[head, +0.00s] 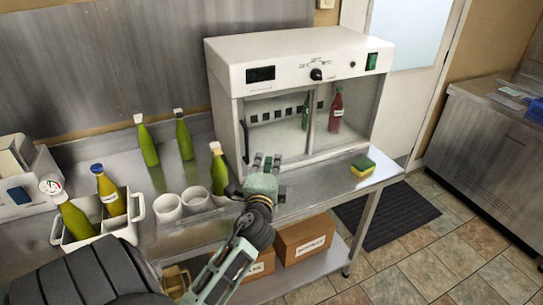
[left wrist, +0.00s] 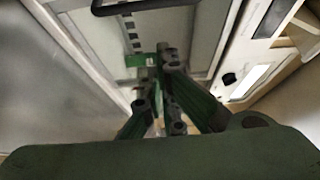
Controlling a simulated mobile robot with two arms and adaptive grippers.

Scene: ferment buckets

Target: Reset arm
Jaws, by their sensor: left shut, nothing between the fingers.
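My left gripper (head: 266,164) is shut and empty. It is in front of the lower front of the white cabinet (head: 300,65), above the steel bench. In the left wrist view the fingers (left wrist: 160,75) point at the cabinet's front, and their tips lie close together. I cannot tell whether the gripper touches the cabinet. My right gripper is in neither view.
Inside the cabinet stands a red bottle (head: 336,110). Several green bottles (head: 148,145) stand on the bench (head: 195,240). A white caddy (head: 137,208) holds bottles at left. Two white cups (head: 168,208) and a sponge (head: 363,166) are near the gripper. Boxes (head: 305,238) sit below.

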